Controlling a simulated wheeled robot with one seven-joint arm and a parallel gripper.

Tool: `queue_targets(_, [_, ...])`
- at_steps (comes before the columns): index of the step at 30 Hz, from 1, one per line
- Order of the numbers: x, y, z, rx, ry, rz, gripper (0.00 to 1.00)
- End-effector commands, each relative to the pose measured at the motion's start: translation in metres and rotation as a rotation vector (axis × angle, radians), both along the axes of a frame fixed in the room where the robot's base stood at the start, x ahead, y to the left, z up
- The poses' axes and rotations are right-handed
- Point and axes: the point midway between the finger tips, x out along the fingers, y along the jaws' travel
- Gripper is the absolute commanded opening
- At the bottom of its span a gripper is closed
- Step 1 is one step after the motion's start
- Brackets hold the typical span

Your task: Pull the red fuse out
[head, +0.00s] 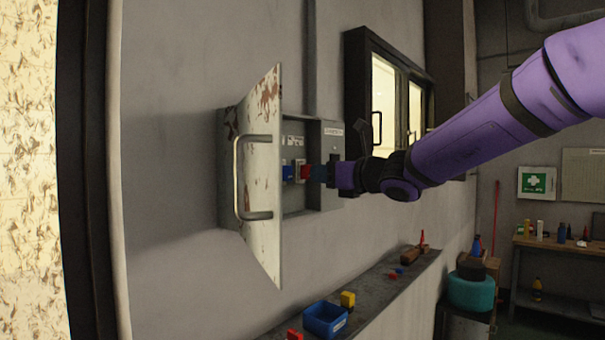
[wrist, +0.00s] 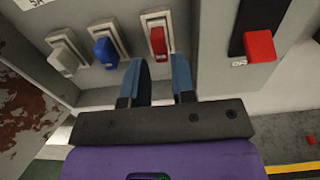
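The red fuse (wrist: 158,41) sits in its pale holder inside the grey fuse box (head: 325,197), and it also shows in the head view (head: 306,171). My gripper (wrist: 160,62) is open, its two blue fingers apart with a gap between them. Its fingertips are just short of the red fuse, which lines up with the gap; whether they touch it I cannot tell. In the head view my gripper (head: 318,173) reaches into the box from the right. A blue fuse (wrist: 105,52) and a white fuse (wrist: 64,57) sit to the left in their own holders.
A red switch handle (wrist: 260,46) stands right of the fuses. The box's worn door (head: 263,240) stands open on the left, with a large handle (head: 238,185). Below, a ledge (head: 375,308) holds a blue bin (head: 325,320) and a yellow block (head: 348,299).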

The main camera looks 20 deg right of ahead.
Motion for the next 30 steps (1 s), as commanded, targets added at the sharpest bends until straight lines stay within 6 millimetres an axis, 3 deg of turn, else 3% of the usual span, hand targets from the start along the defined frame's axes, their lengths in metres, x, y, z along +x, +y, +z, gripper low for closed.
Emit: queue_targets(30, [0.015, 0.009, 0.000, 0.000, 0.000, 0.000, 0.24])
